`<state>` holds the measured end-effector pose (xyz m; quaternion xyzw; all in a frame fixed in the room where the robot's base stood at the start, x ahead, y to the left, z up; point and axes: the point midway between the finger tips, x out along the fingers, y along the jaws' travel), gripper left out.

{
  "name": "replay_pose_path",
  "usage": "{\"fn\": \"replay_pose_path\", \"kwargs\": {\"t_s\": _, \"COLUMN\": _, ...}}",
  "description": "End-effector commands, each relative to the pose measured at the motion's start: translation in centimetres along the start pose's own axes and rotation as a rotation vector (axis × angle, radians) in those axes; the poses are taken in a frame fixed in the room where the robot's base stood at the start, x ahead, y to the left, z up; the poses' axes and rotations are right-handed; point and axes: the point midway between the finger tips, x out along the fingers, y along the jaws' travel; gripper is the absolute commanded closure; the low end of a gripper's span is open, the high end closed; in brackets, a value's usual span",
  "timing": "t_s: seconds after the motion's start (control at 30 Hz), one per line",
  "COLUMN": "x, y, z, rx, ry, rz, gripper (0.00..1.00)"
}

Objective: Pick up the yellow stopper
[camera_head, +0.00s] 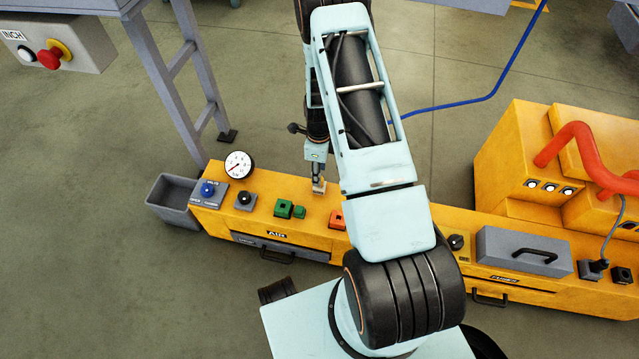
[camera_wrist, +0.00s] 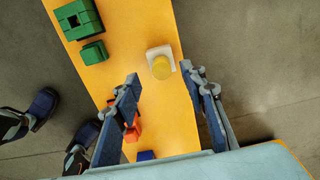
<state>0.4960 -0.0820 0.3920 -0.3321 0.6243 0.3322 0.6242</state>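My gripper (camera_wrist: 159,74) is open, with one finger to the left and one to the right of the stopper in the picture. Neither finger visibly touches it, and the height gap cannot be told. In the head view my gripper (camera_head: 317,176) points down at the pale base (camera_head: 319,187), and the stopper itself cannot be made out there.
Green blocks (camera_head: 284,208) and an orange block (camera_head: 337,219) stand near on the yellow bench (camera_head: 225,218). A black knob (camera_head: 245,198), a blue button (camera_head: 207,189) and a gauge (camera_head: 238,165) are farther left. A grey bin (camera_head: 172,200) is at the bench's left end.

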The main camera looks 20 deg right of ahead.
Motion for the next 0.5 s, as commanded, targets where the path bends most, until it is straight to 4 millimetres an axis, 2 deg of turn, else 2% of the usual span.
{"fn": "replay_pose_path", "kwargs": {"t_s": 0.2, "x": 3.6, "y": -0.1, "z": -0.2, "rx": 0.001, "ry": 0.001, "rz": 0.002, "gripper": 0.61}}
{"fn": "replay_pose_path", "kwargs": {"t_s": 0.33, "x": 4.8, "y": -0.1, "z": -0.1, "rx": 0.001, "ry": 0.0, "rz": 0.0, "gripper": 0.61}}
{"fn": "replay_pose_path", "kwargs": {"t_s": 0.5, "x": 5.0, "y": -0.2, "z": -0.1, "rx": 0.0, "ry": 0.0, "rz": -0.001, "gripper": 0.61}}
